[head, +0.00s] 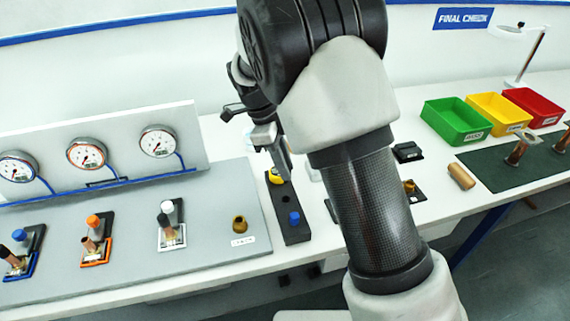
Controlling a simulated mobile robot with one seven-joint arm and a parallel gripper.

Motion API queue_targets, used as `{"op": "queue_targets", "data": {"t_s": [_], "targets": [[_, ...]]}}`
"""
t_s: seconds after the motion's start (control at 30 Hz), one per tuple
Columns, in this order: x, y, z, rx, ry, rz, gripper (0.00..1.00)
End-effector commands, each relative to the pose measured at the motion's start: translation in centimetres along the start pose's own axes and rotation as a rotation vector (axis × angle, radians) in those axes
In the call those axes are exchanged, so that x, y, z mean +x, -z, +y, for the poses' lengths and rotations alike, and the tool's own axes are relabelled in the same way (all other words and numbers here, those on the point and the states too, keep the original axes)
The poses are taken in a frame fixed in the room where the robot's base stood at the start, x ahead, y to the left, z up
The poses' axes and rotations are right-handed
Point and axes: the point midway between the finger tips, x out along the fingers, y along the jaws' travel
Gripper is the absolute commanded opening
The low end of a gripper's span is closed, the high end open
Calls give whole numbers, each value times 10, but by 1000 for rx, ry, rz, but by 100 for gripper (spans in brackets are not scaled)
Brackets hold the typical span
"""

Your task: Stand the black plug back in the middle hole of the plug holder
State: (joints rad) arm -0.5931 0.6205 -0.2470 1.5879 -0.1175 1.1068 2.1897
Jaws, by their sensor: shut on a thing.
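The middle hole (285,199) looks empty. My gripper (284,172) points down over the far part of the holder, close beside the yellow plug. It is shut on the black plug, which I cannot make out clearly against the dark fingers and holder.
Several gauges stand on a panel (120,150) at the left, with fixtures (172,236) before them. A brass fitting (239,224) sits left of the holder. My arm hides the area to its right. Green (455,125), yellow and red bins stand at right.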

Motion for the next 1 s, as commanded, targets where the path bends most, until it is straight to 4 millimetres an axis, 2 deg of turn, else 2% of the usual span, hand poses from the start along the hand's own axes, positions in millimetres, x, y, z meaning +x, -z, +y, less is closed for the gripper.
{"op": "queue_targets", "data": {"t_s": [0.27, 0.7, 1.0], "targets": [[14, -4, 0, 0, -1, 0, 0], [51, -16, 0, 1, 0, -1, 0], [56, -17, 0, 1, 0, -1, 0]]}}
